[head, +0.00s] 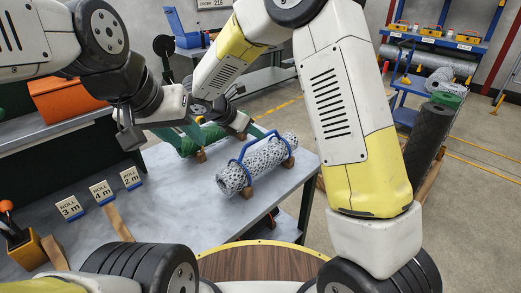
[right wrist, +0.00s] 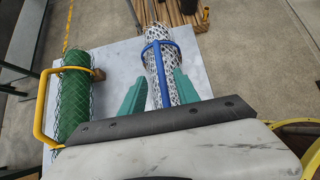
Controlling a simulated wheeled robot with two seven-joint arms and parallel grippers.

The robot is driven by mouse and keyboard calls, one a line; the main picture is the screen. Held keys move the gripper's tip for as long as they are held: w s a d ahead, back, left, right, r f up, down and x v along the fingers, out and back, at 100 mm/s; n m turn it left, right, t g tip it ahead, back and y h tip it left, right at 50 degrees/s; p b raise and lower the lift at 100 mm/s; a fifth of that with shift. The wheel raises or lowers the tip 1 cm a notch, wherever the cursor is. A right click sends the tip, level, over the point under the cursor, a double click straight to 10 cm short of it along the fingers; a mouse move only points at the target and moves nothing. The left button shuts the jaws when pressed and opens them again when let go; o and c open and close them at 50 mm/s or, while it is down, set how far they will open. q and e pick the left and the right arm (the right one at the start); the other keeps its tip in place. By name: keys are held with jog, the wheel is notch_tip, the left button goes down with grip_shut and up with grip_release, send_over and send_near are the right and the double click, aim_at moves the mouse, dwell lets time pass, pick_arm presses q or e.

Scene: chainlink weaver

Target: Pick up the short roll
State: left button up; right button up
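A speckled grey-white mesh roll with a blue handle (head: 232,178) lies on the table on small wooden blocks. It also shows in the right wrist view (right wrist: 152,33). A green mesh roll (right wrist: 74,100) with a yellow handle lies left of it there; in the head view it is partly hidden behind my grippers. I cannot tell which is the short roll. My right gripper (right wrist: 152,92) is open, its teal fingers either side of the blue-handled roll in its view, apparently holding nothing. My left gripper (head: 185,130) is near the green roll; its fingers are not clear.
Signs reading 3 m (head: 70,208), 4 m (head: 101,192) and 2 m (head: 131,178) stand on the left of the table. A dark roll (head: 428,140) stands to the right, off the table. An orange box (head: 65,98) sits at the back left. The table front is mostly clear.

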aim_at(261, 154)
jog(key=x, duration=0.6)
jog(key=shift+s+a+f, duration=0.15)
jog(key=shift+f, duration=0.15)
grip_shut()
jog(key=shift+r, duration=0.2)
dwell(0.8)
